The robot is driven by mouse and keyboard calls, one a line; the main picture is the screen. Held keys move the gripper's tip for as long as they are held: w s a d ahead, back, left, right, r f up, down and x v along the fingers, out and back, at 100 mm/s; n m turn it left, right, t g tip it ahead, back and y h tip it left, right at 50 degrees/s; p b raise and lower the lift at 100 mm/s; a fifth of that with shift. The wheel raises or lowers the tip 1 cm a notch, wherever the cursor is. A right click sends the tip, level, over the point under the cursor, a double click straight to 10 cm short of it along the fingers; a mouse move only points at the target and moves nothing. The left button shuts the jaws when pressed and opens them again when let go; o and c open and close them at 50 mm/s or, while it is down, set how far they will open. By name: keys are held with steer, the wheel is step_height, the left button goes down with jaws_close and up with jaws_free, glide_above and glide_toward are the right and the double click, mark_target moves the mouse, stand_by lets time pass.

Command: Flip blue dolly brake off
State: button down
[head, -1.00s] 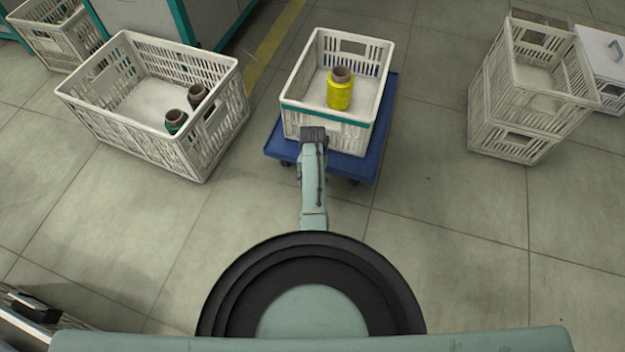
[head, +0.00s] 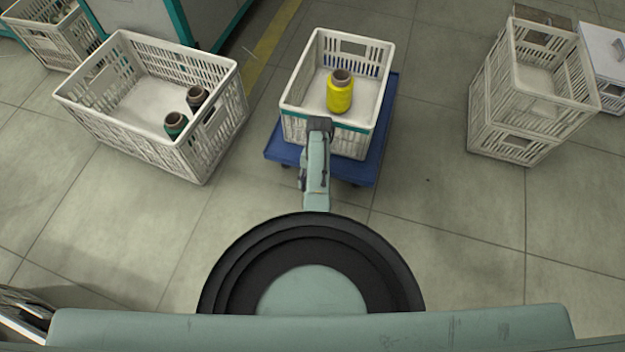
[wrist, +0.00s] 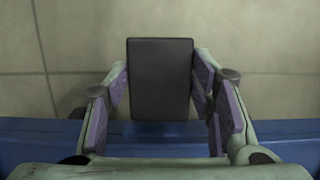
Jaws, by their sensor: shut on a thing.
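The blue dolly (head: 388,110) stands on the floor under a white crate (head: 345,142). It also shows as a blue band across the wrist view (wrist: 35,135). In the wrist view a dark flat rectangular pad, seemingly the brake pedal (wrist: 160,75), sticks out from the dolly's edge. My gripper (wrist: 160,88) has its purple-padded fingers on both sides of this pad, shut on it. Its far end hides how the pad joins the dolly.
A yellow bobbin (head: 340,95) stands in the dolly's crate. A larger white crate (head: 85,125) with two dark bobbins is on the left. Stacked white crates (head: 500,140) stand on the right. The floor (head: 440,220) between them is clear.

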steer(key=shift+r, duration=0.1)
steer(key=c, duration=0.7)
jaws_free()
steer(key=v, duration=1.2)
steer(key=shift+c, duration=0.6)
